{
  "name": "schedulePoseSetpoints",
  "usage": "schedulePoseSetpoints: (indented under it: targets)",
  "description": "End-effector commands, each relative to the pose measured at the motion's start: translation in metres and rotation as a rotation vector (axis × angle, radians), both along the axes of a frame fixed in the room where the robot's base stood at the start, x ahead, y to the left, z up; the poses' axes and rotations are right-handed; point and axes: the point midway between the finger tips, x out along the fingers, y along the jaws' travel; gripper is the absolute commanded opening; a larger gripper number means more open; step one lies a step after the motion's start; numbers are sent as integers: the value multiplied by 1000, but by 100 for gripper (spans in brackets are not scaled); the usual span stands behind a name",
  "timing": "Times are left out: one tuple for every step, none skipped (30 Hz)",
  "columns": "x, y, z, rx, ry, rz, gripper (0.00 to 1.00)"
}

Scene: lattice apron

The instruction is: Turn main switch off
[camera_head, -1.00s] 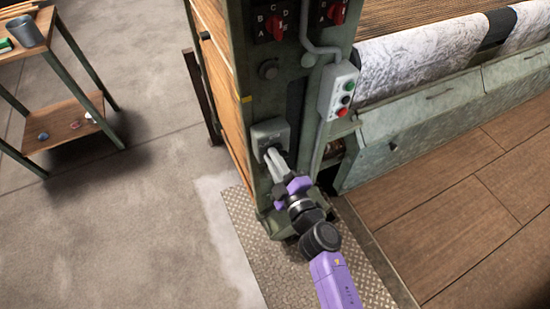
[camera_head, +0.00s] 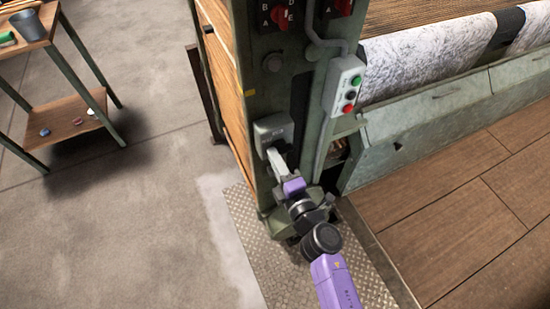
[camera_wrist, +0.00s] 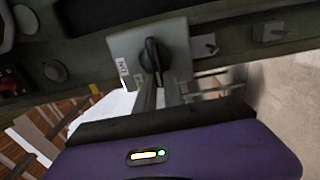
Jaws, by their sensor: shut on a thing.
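The main switch is a grey box (camera_head: 268,130) low on the front of the green machine column. In the wrist view the box (camera_wrist: 180,55) carries a black rotary knob (camera_wrist: 151,56) and a small white label. My gripper (camera_head: 274,152) reaches up to the box from below. In the wrist view its two pale fingers stand one on each side of the knob's lower part, shut on it. In the head view the fingers hide the knob. I cannot read its marked position.
A wooden-topped cart (camera_head: 60,118) with a bucket stands at the left. The concrete floor between is clear.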

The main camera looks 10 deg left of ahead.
Motion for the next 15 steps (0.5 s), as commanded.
schedulePoseSetpoints:
  targets:
    - [1, 1, 1, -7, -6, 0, 0]
    - [1, 0, 1, -8, -6, 0, 0]
    - [1, 0, 1, -9, -7, 0, 0]
    - [1, 0, 1, -9, -7, 0, 0]
    - [1, 0, 1, -9, -7, 0, 0]
    - [1, 0, 1, -9, -7, 0, 0]
    - [1, 0, 1, -9, -7, 0, 0]
    - [1, 0, 1, -9, -7, 0, 0]
    - [1, 0, 1, -9, -7, 0, 0]
    - [1, 0, 1, -9, -7, 0, 0]
    - [1, 0, 1, -9, -7, 0, 0]
    - [1, 0, 1, -9, -7, 0, 20]
    - [1, 0, 1, -8, -6, 0, 26]
    - [1, 0, 1, -8, -6, 0, 32]
    - [1, 0, 1, -8, -6, 0, 34]
